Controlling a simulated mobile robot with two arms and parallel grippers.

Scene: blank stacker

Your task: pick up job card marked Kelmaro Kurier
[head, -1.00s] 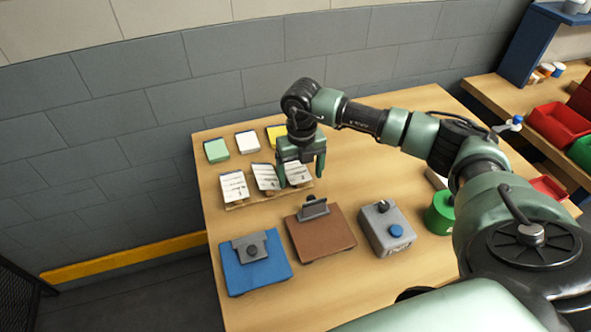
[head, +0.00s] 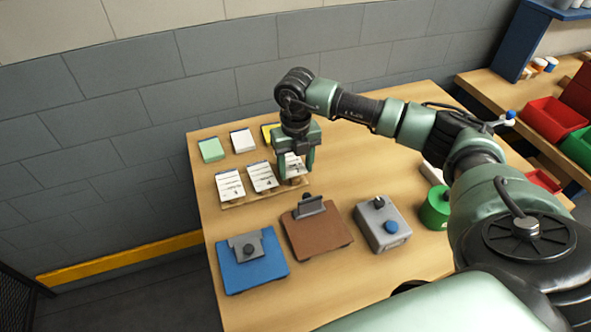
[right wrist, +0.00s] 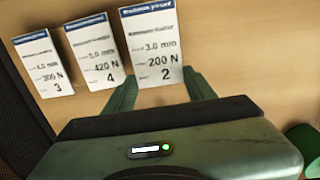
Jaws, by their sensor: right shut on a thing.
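Three white job cards with blue headers stand in a row on a wooden rack (head: 236,205) in the head view. They are the left card (head: 230,185), the middle card (head: 262,177) and the right card (head: 296,164). My right gripper (head: 297,170) is shut on the right card, one finger at each side. In the right wrist view this card (right wrist: 152,45) reads 3.0 mm, 200 N, 2. The middle one (right wrist: 96,52) shows 420 N, 4, and the left one (right wrist: 43,64) shows 300 N, 3. The header names are too blurred to read. My left gripper is out of view.
Green (head: 211,149), white (head: 242,141) and yellow (head: 267,132) pads lie behind the rack. A blue fixture (head: 252,270), a brown fixture (head: 318,235), a grey box (head: 382,228) and a green cylinder (head: 435,209) stand in front and to the right. The wall is close behind.

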